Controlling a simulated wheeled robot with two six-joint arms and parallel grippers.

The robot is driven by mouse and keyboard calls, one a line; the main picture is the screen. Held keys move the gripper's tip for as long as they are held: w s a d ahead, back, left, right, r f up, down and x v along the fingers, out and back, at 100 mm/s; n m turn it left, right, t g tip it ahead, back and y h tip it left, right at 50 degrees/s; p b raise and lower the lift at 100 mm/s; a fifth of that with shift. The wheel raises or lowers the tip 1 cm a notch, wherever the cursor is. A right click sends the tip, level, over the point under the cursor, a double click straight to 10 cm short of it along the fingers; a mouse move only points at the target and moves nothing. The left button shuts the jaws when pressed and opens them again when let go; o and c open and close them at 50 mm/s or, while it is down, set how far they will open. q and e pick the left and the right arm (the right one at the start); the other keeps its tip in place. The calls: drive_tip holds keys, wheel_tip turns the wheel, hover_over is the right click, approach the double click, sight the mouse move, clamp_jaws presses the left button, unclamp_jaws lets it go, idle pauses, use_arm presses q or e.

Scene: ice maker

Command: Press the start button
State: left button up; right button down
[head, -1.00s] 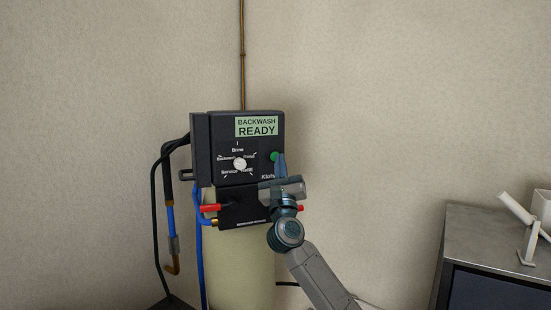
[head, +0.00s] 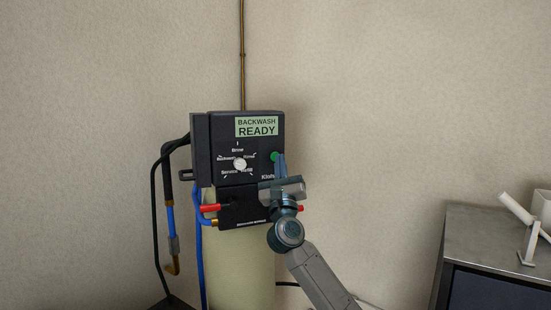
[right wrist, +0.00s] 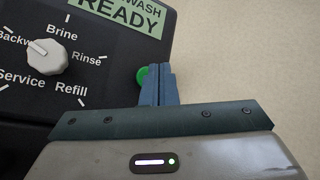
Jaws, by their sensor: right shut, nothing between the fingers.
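The green start button (head: 275,156) is on the right side of the black control box (head: 222,150). In the right wrist view the green button (right wrist: 142,77) shows partly, just left of my fingertips and partly hidden by them. My right gripper (head: 281,157) is shut and empty, its blue fingers pointing up in front of the box's right edge. The fingertips (right wrist: 158,68) overlap the button in the picture; I cannot tell whether they touch it. My left gripper is not in view.
The box has a white dial (head: 240,164) and a green display (head: 257,127) reading BACKWASH READY. It sits on a pale tank (head: 238,265). Hoses (head: 170,215) hang at its left. A metal cabinet (head: 490,235) stands at the right. The wall between is bare.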

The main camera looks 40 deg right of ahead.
drive_tip(key=shift+w, duration=0.1)
idle(0.6)
drive_tip(key=shift+w+d, duration=0.15)
drive_tip(key=shift+w, duration=0.2)
drive_tip(key=shift+w+d, duration=0.15)
drive_tip(key=shift+w, duration=0.25)
idle(0.7)
drive_tip(key=shift+s, duration=0.15)
drive_tip(key=shift+s+a+p, duration=0.25)
drive_tip(key=shift+s+p, duration=0.05)
drive_tip(key=shift+s, duration=0.4)
drive_tip(key=shift+a, duration=0.1)
drive_tip(key=s, duration=0.1)
drive_tip(key=s+a+p, duration=0.1)
drive_tip(key=s, duration=0.2)
drive_tip(key=shift+s+a+p, duration=0.25)
drive_tip(key=shift+s+p, duration=0.05)
drive_tip(key=shift+s, duration=0.05)
